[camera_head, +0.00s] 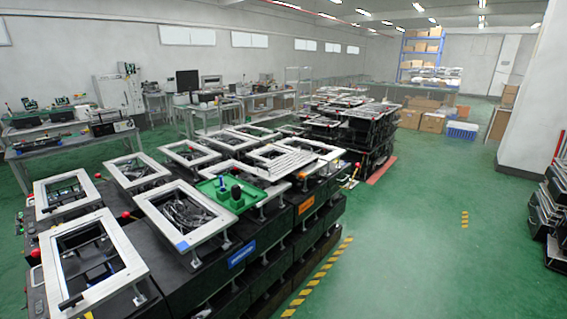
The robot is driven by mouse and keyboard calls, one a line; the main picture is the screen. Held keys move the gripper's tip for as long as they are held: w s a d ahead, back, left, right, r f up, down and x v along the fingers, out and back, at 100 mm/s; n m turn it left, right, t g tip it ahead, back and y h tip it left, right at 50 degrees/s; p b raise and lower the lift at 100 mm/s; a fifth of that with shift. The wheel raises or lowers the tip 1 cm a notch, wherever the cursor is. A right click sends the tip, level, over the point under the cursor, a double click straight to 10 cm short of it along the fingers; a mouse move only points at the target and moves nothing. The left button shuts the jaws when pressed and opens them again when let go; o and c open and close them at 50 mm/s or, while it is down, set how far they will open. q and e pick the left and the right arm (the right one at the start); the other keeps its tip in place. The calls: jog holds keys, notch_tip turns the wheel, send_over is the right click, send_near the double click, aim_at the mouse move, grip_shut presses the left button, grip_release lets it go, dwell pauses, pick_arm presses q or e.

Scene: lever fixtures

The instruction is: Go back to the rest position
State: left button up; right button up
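Neither of my grippers nor my arms shows in the head view. Several black lever fixtures with silver rectangular frames stand in rows from the lower left to the middle. The nearest framed fixture (128,255) is at the lower left, with dark contents visible through its opening. Another framed fixture (222,229) stands behind it to the right. A green tray (212,189) with a blue item and black items sits on the fixtures near the middle.
More stacked fixtures (352,120) stand farther back. Workbenches with equipment line the left side, including a grey table (70,142). Black cases (553,215) are stacked at the right edge. A blue crate (462,131) is at the back right. The green floor (420,240) between is clear.

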pick_arm(q)
jog(key=s+a+f+n+g+y+b, duration=0.15)
jog(key=s+f+n, duration=0.25)
jog(key=s+f, duration=0.7)
jog(key=s+a+f+n+g+y, duration=0.2)
jog(key=s+f+n+g+y, duration=0.15)
jog(key=s+f, duration=0.65)
jog(key=s+d+f+n+g, duration=0.1)
jog(key=s+f+n+g, duration=0.1)
jog(key=s, duration=0.8)
jog(key=s+d+f+n+g, duration=0.1)
jog(key=s+f, duration=0.4)
jog(key=s, duration=0.5)
jog(key=s+d+f+n+g+b, duration=0.1)
jog(key=s+f+n+g, duration=0.1)
jog(key=s, duration=0.8)
notch_tip(320, 180, down, 2)
jog(key=shift+d+f+n+g+y, duration=0.25)
jog(key=shift+n+g+y, duration=0.1)
jog(key=shift+g, duration=0.45)
